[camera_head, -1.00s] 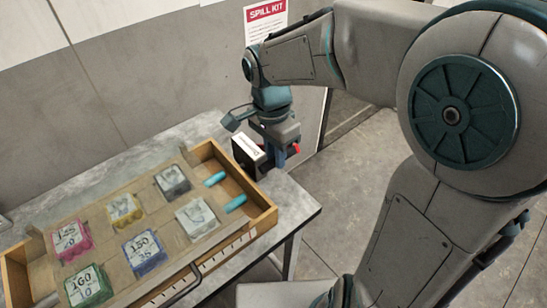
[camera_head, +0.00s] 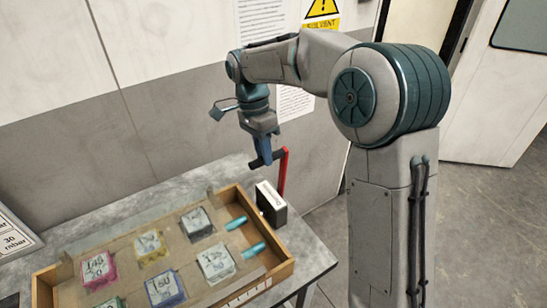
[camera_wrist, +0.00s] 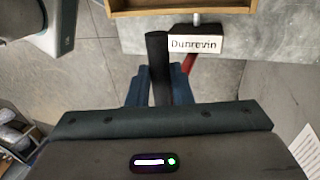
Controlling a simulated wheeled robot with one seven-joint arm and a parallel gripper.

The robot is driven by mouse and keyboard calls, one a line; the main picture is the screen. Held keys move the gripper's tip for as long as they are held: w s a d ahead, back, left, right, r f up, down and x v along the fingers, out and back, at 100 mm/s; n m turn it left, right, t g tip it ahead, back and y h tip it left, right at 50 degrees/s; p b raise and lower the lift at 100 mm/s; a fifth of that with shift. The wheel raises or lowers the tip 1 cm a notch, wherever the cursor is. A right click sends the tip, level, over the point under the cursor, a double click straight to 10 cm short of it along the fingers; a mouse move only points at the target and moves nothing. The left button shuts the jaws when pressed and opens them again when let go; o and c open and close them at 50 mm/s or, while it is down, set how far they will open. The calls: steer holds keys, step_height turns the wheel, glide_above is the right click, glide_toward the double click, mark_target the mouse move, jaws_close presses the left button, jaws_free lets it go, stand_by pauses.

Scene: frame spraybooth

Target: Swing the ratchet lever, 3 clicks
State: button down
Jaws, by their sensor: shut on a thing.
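The ratchet lever has a red arm (camera_head: 284,172) and a black handle at its upper end. The arm stands about upright beside a small black box with a white face (camera_head: 270,203) at the table's right end. My gripper (camera_head: 263,158) is shut on the black handle, above the box. In the wrist view the handle (camera_wrist: 158,62) runs between the two blue fingers (camera_wrist: 159,92). A bit of the red arm (camera_wrist: 189,63) shows below the box's white "Dunrevin" face (camera_wrist: 194,44). The lever's pivot is hidden.
A wooden tray (camera_head: 283,271) with several coloured labelled blocks and two teal cylinders (camera_head: 245,237) lies on the grey table (camera_head: 318,262), close to the box. A wall with posted signs (camera_head: 322,14) stands behind. Open floor lies to the right.

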steer(key=shift+w+a+f, duration=0.25)
steer(key=shift+w+a, duration=0.05)
steer(key=shift+w, duration=0.2)
steer(key=shift+w+a+f, duration=0.2)
steer(key=shift+w+a, duration=0.1)
steer(key=shift+w, duration=0.15)
steer(key=shift+a+r, duration=0.1)
steer(key=shift+a, duration=0.05)
steer(key=c, duration=1.5)
jaws_free()
steer(key=shift+w, duration=0.15)
steer(key=shift+o, duration=1)
steer(key=shift+w+a+f, duration=0.25)
steer(key=shift+w+a, duration=0.05)
steer(key=shift+w, duration=0.2)
steer(key=shift+s+d+r+p, duration=0.1)
steer(key=shift+r+p, duration=0.05)
steer(key=shift+p, duration=0.15)
steer(key=shift+r, duration=0.2)
steer(key=v, duration=1.3)
steer(key=shift+r, duration=0.2)
